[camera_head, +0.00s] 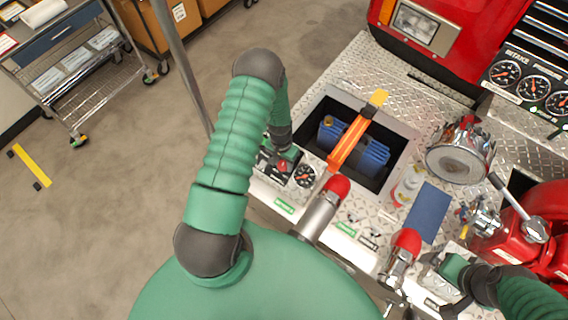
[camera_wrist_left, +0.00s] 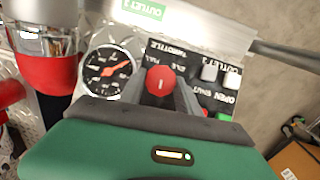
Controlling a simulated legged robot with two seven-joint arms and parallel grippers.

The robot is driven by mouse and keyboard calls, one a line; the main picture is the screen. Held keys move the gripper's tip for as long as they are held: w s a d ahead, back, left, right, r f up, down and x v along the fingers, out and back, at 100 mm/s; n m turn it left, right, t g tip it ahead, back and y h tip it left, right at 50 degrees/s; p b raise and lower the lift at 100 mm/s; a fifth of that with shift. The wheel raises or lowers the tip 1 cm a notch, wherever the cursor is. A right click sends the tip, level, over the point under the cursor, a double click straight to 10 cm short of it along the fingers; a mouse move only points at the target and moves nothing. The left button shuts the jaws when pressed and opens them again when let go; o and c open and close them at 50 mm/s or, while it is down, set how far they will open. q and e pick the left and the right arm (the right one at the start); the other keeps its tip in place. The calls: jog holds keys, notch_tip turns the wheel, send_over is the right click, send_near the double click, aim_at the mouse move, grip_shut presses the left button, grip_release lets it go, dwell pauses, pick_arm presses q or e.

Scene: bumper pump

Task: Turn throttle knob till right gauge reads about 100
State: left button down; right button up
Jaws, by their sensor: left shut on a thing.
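The red throttle knob (camera_wrist_left: 160,82) sits on a black panel lettered THROTTLE in the left wrist view. My left gripper (camera_wrist_left: 160,95) is shut on it, with a dark finger on either side. In the head view the knob (camera_head: 283,165) shows under my left gripper (camera_head: 281,158). A round black gauge with a red needle (camera_wrist_left: 107,70) is beside the knob; it also shows in the head view (camera_head: 304,175), right of the knob. Its numbers are too small to read surely. My right gripper (camera_head: 440,275) is at the lower right, its fingers unclear.
Several dial gauges (camera_head: 532,88) stand on a black panel at the upper right. Red-capped outlets (camera_head: 337,187) stick out near the panel. An open bay (camera_head: 385,125) holds blue and orange items.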

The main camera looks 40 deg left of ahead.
aim_at(280, 162)
pick_arm(q)
jog(key=shift+a, duration=0.1)
jog(key=c, duration=0.9)
grip_release()
jog(key=shift+o, duration=0.2)
notch_tip(280, 162, up, 17)
jog(key=a+b, duration=0.1)
jog(key=b, duration=0.2)
jog(key=shift+a+f, duration=0.15)
